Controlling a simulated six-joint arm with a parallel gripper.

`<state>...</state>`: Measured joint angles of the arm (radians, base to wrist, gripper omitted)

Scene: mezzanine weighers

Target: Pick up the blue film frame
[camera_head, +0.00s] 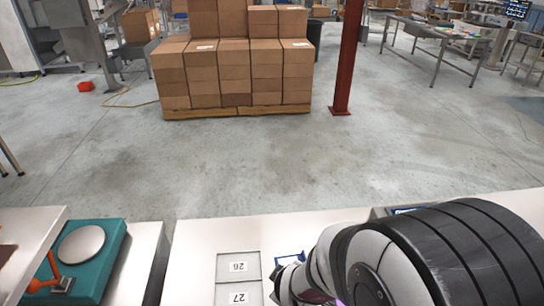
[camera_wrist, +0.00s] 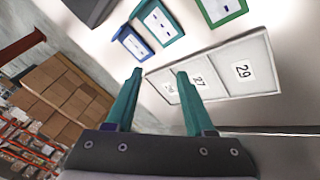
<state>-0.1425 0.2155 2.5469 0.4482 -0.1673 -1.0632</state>
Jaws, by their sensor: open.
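A blue film frame (camera_wrist: 134,43) with a pale centre lies on the white table, upper middle of the wrist view. Right beside it lies a teal-blue frame (camera_wrist: 158,22), and farther right a green one (camera_wrist: 221,10). My gripper (camera_wrist: 160,72) is open and empty; its two teal fingers point toward the tabletop, with the blue frame beyond the left fingertip. In the head view, a blue frame edge (camera_head: 290,258) shows beside my arm, partly hidden; I cannot tell which frame it is. My fingers are hidden there.
A panel with numbered cells (camera_wrist: 243,70) lies on the table; it also shows in the head view (camera_head: 238,281). A dark grey box edge (camera_wrist: 90,10) is at the wrist view's upper left. A teal scale (camera_head: 95,275) stands on the left. Stacked cartons (camera_head: 235,70) stand beyond on the floor.

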